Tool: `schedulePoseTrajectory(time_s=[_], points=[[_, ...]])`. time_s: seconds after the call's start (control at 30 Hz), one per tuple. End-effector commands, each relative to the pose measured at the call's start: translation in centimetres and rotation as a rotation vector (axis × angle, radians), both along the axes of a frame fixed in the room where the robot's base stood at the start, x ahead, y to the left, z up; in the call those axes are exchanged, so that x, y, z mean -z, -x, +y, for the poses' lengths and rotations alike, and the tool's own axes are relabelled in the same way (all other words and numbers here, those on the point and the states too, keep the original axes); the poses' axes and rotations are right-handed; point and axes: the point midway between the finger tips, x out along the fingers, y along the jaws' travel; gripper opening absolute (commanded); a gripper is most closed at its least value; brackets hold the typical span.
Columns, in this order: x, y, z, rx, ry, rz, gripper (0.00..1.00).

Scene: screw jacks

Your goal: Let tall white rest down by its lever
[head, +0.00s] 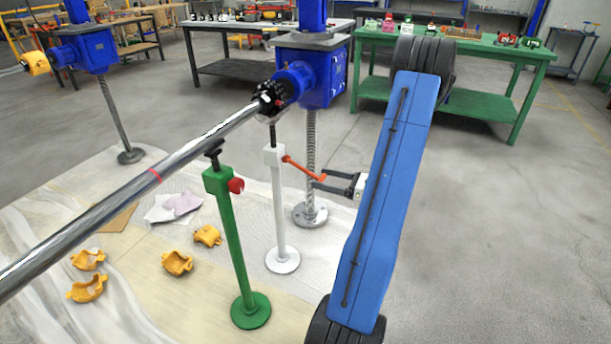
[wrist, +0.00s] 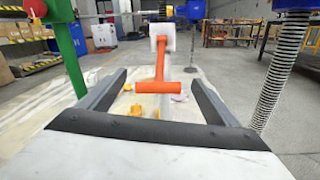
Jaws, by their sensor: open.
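The tall white rest (head: 277,215) stands upright on a round white base, below the black coupling (head: 270,98) of the long steel shaft. I cannot tell whether its top touches the coupling. Its orange-red lever (head: 303,168) sticks out to the right from the white head block (head: 274,156) and ends in a crossbar. My gripper (head: 325,181) is open at the lever's outer end. In the wrist view the lever (wrist: 157,87) points toward me, its crossbar between the two spread fingers, with gaps on both sides. The white head block (wrist: 162,36) is behind it.
A green rest (head: 234,232) with a red knob stands to the left. A blue screw jack (head: 311,68) with a threaded spindle (head: 310,165) rises just behind the white rest. Yellow clamp pieces (head: 177,263) lie on the floor sheet. The floor at right is clear.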

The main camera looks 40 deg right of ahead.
Motion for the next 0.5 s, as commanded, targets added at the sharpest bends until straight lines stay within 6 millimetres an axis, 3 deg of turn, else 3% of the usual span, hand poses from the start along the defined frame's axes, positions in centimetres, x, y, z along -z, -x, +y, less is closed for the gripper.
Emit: schedulePoseTrajectory(time_s=[0.3,0.5], points=[[0.0,-4.5,2.4,-0.003,0.000,0.000,0.84],[0.0,-6.3,3.2,-0.002,0.000,0.000,0.84]])
